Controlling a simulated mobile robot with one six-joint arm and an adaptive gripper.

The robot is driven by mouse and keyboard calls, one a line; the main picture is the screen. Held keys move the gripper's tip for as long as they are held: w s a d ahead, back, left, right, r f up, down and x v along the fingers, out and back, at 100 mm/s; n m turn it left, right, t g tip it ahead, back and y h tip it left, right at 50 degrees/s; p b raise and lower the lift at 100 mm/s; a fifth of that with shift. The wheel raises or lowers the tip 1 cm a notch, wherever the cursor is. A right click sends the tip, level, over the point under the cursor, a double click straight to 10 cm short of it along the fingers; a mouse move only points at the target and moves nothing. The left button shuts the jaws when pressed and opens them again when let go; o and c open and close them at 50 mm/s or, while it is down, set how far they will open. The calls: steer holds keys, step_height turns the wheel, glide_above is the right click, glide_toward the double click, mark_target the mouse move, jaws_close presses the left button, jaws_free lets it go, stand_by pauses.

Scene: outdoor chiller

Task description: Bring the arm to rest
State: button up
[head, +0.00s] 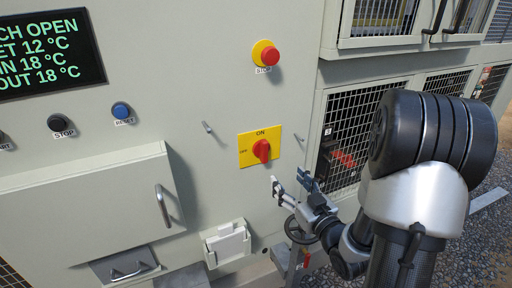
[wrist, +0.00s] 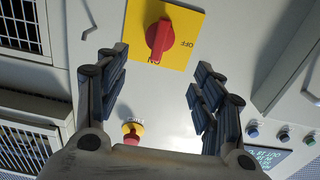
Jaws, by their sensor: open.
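My gripper (head: 291,187) is open and empty in the head view, in front of the panel, just below and right of the red rotary switch (head: 262,150) on its yellow plate. In the wrist view my gripper's two fingers (wrist: 158,95) stand wide apart. The red switch (wrist: 159,37) shows beyond the fingertips at the top, with a visible gap to them. In the head view its handle stands roughly upright, near the ON mark. My arm comes in from the right of the head view.
A red emergency stop button (head: 269,55) sits above the switch. A handwheel (head: 301,229) is close below my gripper. A box with a handle (head: 163,205) juts out at the left. A display (head: 48,50) reads 18 °C. Mesh grilles (head: 358,135) lie behind my arm.

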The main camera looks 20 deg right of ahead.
steer(key=shift+s, duration=0.15)
steer(key=s+a+r+g, duration=0.2)
steer(key=s+a+g, duration=0.4)
steer(key=s, duration=0.6)
steer(key=s+a+r+g, duration=0.2)
steer(key=s+a+g, duration=0.5)
steer(key=s+a, duration=0.4)
steer(key=shift+s+r+m+h, duration=0.3)
steer(key=shift+s+r, duration=0.1)
steer(key=shift+s, duration=0.1)
